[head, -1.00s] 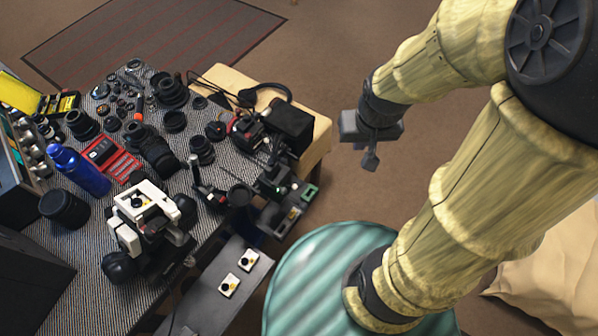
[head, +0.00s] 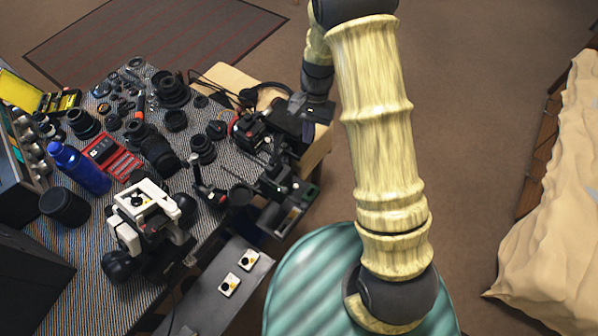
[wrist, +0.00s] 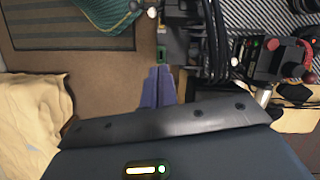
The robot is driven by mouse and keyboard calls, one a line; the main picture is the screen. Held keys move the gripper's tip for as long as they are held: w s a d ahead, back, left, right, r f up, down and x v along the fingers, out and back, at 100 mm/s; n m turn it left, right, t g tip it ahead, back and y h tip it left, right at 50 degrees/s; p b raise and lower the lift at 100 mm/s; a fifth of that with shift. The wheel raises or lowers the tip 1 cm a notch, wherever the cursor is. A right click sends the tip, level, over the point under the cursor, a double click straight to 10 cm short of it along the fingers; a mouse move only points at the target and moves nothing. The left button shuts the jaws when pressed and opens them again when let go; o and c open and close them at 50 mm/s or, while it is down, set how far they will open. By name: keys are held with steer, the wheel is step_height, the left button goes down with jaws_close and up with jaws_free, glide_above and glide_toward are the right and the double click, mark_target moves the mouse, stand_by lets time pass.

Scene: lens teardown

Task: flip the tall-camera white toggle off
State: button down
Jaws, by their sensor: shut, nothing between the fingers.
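Two small white plates with dark round knobs, (head: 248,259) and (head: 229,284), sit on a grey panel (head: 205,290) at the table's near edge. A similar dark knob (head: 137,202) shows on top of a white-framed device (head: 128,236). I cannot tell which of these is the tall-camera white toggle, or whether it is on or off. My gripper (head: 318,112) hangs over the right end of the table, beside dark camera gear and apart from the white plates. In the wrist view its bluish fingers (wrist: 157,88) are together and empty.
The striped table holds several lenses, a blue bottle (head: 78,168), a red case (head: 112,158) and dark camera gear (head: 275,180) on its right side. A teal ribbed round surface (head: 320,275) is near my arm's base. The brown floor (head: 470,130) is open to the right.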

mark_target(293, 186)
steer(key=s+a+f+p, duration=0.2)
steer(key=s+f, duration=0.4)
steer(key=f, duration=0.4)
steer(key=shift+s+a+f, duration=0.15)
steer(key=shift+s+a, duration=0.05)
steer(key=shift+a, duration=0.15)
steer(key=shift+s+d+m+y, duration=0.2)
steer(key=shift+s+m+y, duration=0.15)
steer(key=shift+m, duration=0.75)
stand_by(0.4)
steer(key=s+m+b, duration=0.1)
steer(key=m, duration=0.1)
steer(key=s+m+t+y+b, duration=0.1)
steer(key=m, duration=0.2)
steer(key=shift+s+t+b, duration=0.3)
steer(key=shift+s+b, duration=0.05)
steer(key=shift+b, duration=0.05)
steer(key=shift+w, duration=0.1)
